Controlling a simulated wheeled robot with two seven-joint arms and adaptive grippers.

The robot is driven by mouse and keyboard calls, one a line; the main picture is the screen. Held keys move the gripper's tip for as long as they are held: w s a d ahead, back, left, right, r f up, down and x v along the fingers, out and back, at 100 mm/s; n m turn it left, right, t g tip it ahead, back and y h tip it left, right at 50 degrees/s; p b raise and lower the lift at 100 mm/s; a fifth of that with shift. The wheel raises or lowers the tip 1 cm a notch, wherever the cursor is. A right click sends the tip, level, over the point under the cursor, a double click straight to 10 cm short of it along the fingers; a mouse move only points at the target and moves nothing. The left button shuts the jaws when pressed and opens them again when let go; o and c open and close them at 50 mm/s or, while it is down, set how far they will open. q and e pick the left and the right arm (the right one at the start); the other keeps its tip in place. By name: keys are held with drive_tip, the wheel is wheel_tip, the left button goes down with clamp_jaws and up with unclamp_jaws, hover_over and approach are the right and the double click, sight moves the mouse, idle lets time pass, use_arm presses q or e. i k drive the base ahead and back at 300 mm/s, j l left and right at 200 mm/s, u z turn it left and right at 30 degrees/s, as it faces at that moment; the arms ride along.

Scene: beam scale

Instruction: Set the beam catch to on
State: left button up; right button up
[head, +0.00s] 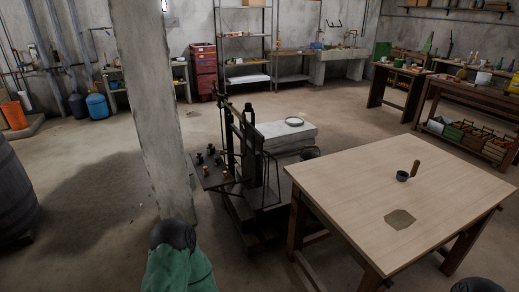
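The beam scale (229,150) stands in the middle of the room, left of the wooden table. It has a dark upright frame and a low dark base. The beam and its catch are too small and dark to make out, so I cannot tell the catch's setting. A small side shelf (212,181) on the scale's left carries several small dark and brass-coloured weights (210,151). Neither of my grippers shows in the head view.
A concrete pillar (150,100) stands just left of the scale. A pale block (285,136) bearing a white dish (294,122) is behind it. The wooden table (345,190) holds a dark scoop (403,176). A green shape (178,272) is at the bottom. Open floor (100,170) lies left.

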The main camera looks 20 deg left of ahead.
sight(222, 152)
drive_tip(key=i+j+z, duration=0.2)
drive_tip(key=j+z, duration=0.15)
drive_tip(key=j, duration=0.35)
drive_tip(key=i+j+z, duration=0.15)
drive_tip(key=j+z, duration=0.15)
drive_tip(key=j, duration=0.4)
drive_tip(key=j+z, duration=0.35)
drive_tip(key=j, duration=0.4)
drive_tip(key=i, duration=0.05)
